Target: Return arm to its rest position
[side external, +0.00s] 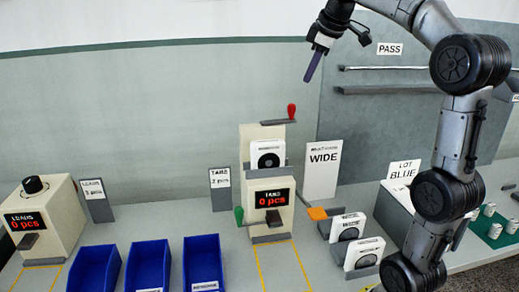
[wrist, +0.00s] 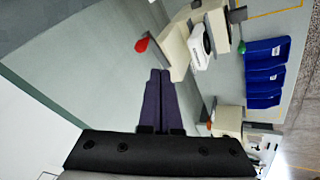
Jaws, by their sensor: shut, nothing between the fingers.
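My gripper (side external: 313,66) is raised high above the bench, up and right of the winding machine, with its purple fingers pointing down and slightly left. In the wrist view the two purple fingers (wrist: 159,78) lie side by side, shut with nothing between them. No object touches the gripper. The central machine (side external: 268,190) shows "TAKE 0 pcs" and carries a white spool card (side external: 267,154) in its upper part. It also appears in the wrist view (wrist: 178,50), tilted, beyond the fingers.
Several blue bins (side external: 148,265) stand at the front left, beside the "LEADS 0 pcs" machine (side external: 45,220). A red-knobbed lever (side external: 291,112) tops the central machine. A "WIDE" sign (side external: 322,170) and boxed spools (side external: 347,228) stand to its right. The air around my gripper is clear.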

